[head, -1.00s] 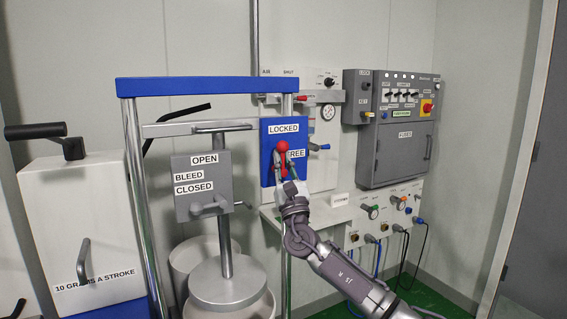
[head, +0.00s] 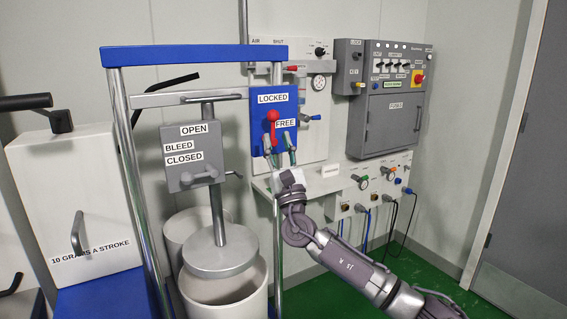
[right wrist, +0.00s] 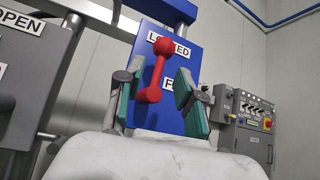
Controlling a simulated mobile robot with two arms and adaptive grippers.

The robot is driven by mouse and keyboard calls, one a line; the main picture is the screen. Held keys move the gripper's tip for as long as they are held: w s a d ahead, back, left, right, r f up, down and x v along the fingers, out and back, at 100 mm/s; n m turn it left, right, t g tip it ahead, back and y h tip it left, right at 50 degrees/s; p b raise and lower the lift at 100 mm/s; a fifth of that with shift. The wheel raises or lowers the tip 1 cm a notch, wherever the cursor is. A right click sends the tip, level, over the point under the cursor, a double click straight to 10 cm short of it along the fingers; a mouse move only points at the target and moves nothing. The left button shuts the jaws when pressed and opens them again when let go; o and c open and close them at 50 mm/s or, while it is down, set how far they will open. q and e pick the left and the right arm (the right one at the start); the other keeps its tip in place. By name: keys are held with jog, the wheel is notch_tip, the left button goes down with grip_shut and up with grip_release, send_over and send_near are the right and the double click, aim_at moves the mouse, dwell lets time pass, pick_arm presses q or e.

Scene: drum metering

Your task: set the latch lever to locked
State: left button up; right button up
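The red latch lever (head: 272,125) is on a blue plate (head: 259,128) with a LOCKED label above and a FREE label to the right. Its ball end points up, just below LOCKED; it also shows in the right wrist view (right wrist: 156,72), leaning slightly right there. My right gripper (head: 279,155) is in front of the plate's lower part, below the lever's ball. In the right wrist view its green-padded fingers (right wrist: 158,88) are spread, one on each side of the lever, with gaps visible. My left gripper is not in view.
A blue-topped metal frame (head: 195,55) stands left of the plate. A grey valve box (head: 194,159) labelled OPEN, BLEED, CLOSED hangs nearby above a drum (head: 228,295). A grey control cabinet (head: 393,118) is on the wall at right. Green floor is clear at lower right.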

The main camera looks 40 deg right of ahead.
jog(key=v, duration=0.6)
jog(key=shift+s, duration=0.45)
jog(key=shift+a+f, duration=0.1)
jog(key=shift+f, duration=0.05)
